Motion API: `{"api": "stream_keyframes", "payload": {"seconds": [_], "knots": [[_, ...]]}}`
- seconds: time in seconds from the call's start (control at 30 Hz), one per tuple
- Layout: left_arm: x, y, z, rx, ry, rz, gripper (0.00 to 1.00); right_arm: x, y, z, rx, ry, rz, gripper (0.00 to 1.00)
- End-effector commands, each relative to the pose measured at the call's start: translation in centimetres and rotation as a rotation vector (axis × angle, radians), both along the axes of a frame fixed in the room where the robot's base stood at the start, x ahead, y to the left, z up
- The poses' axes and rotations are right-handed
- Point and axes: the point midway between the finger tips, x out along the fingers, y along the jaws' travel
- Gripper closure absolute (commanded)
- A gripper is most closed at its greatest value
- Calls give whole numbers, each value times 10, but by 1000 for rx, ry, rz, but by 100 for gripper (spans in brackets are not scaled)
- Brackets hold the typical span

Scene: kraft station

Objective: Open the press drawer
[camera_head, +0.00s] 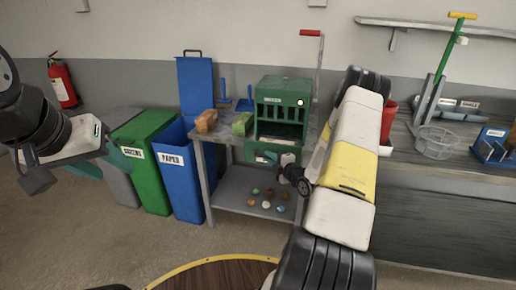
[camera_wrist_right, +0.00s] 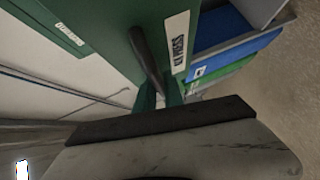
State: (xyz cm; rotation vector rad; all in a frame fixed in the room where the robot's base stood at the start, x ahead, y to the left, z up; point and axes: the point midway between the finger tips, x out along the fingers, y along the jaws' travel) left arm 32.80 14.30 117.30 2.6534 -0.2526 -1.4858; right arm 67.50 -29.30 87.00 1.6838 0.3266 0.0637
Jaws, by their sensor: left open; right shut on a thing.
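The green press (camera_head: 281,95) stands on the grey work table. Its drawer (camera_head: 266,154) is the low green front under the dark opening. I cannot tell whether the drawer stands out from the body. My right gripper (camera_head: 285,159) is at the drawer front. In the right wrist view, my right gripper's green fingers (camera_wrist_right: 160,97) are shut on a dark bar-shaped handle (camera_wrist_right: 146,52) beside a white label. The fingers hide part of the handle. My left gripper (camera_head: 108,163) is open and empty at the far left, away from the press, partly hidden by its own arm.
Green and blue bins (camera_head: 180,175) stand left of the table. Two blocks (camera_head: 241,124) lie beside the press. Several small coloured pieces (camera_head: 267,196) lie on the lower shelf (camera_head: 228,188).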

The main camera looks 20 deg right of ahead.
Motion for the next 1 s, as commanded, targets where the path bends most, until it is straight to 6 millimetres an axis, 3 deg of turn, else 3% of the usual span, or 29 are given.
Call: {"api": "stream_keyframes", "payload": {"seconds": [0.47,0.5,0.83,1.0], "knots": [[0,0,0,0,0,0,55,-3,-1,-1,-1,1,-5,100],[0,0,0,0,0,0,55,-3,-1,-1,-1,1,-5,80],[0,0,0,0,0,0,55,-3,0,0,0,0,-2,78],[0,0,0,0,0,0,55,-21,-5,2,0,2,-3,78]]}}
